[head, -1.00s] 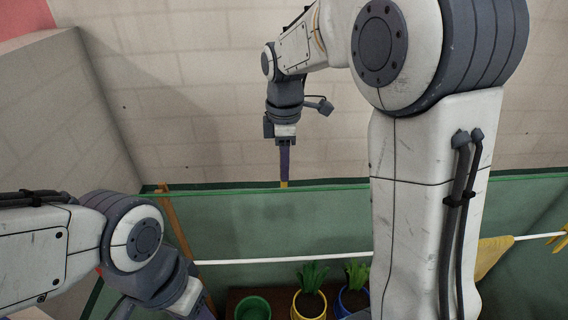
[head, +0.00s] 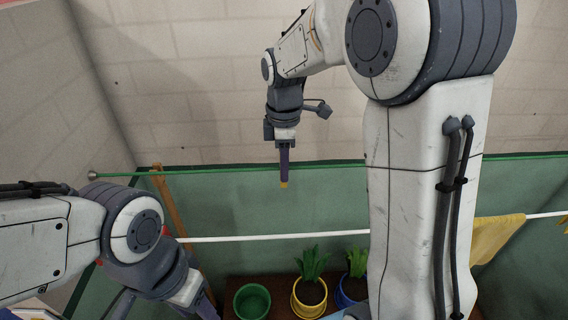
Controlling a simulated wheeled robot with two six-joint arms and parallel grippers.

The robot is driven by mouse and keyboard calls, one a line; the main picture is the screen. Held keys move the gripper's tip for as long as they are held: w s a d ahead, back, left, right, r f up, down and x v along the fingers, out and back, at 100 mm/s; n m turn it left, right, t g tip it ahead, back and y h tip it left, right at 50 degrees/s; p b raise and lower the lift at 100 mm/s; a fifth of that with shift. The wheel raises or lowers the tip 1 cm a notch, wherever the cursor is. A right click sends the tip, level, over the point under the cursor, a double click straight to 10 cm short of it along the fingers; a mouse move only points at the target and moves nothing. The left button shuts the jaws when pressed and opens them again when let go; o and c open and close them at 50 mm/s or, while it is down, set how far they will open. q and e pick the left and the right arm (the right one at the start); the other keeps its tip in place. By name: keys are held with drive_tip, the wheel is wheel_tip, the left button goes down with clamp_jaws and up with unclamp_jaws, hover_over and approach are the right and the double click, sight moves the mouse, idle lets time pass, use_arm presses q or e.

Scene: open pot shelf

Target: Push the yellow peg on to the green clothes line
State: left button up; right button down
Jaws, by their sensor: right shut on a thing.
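The yellow peg (head: 284,185) shows as a small yellow tip at the lower end of my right gripper (head: 284,176), which is shut on it and points down. Most of the peg is hidden between the fingers. The green clothes line (head: 215,170) runs from a round wall knob at the left towards the right, behind my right arm. In the picture the peg tip is a little below the line and the fingers cross it. I cannot tell whether they touch. My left gripper (head: 207,306) is at the lower left, partly cut off, its jaws unclear.
A white rod (head: 270,237) crosses lower down, with a yellow cloth (head: 492,240) hanging at the right. Below are an empty green pot (head: 252,302) and potted plants in a yellow pot (head: 309,297) and a blue pot. A wooden post (head: 170,205) stands at the left.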

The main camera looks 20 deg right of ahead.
drive_tip(key=shift+f+b, duration=0.35)
drive_tip(key=shift+f, duration=0.3)
idle(0.4)
drive_tip(key=c, duration=0.6)
unclamp_jaws()
